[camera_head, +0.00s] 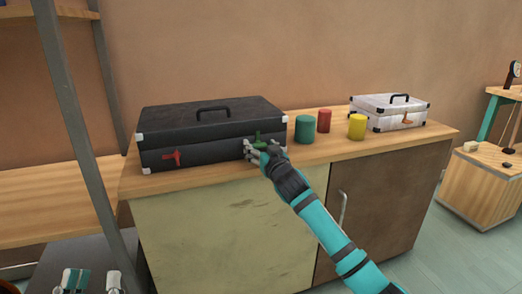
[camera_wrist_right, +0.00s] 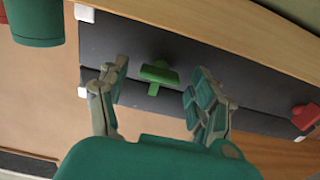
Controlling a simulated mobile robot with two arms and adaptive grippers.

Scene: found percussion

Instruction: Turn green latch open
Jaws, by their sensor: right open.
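The green latch (camera_head: 258,140) is on the front right of a large black case (camera_head: 212,128). In the right wrist view the green latch (camera_wrist_right: 159,73) is a T-shaped handle across the case's seam. My right gripper (camera_head: 263,148) is at the latch in the head view. In the right wrist view the right gripper (camera_wrist_right: 158,84) is open, with one finger on each side of the latch and apart from it. My left gripper (camera_head: 91,281) shows only in part at the bottom left edge, away from the case.
A red latch (camera_head: 172,158) is on the case's front left. A green cylinder (camera_head: 305,129), a red cylinder (camera_head: 324,120) and a yellow cylinder (camera_head: 356,127) stand right of the case. A white case (camera_head: 390,111) is farther right on the wooden counter. A grey post (camera_head: 78,125) rises at left.

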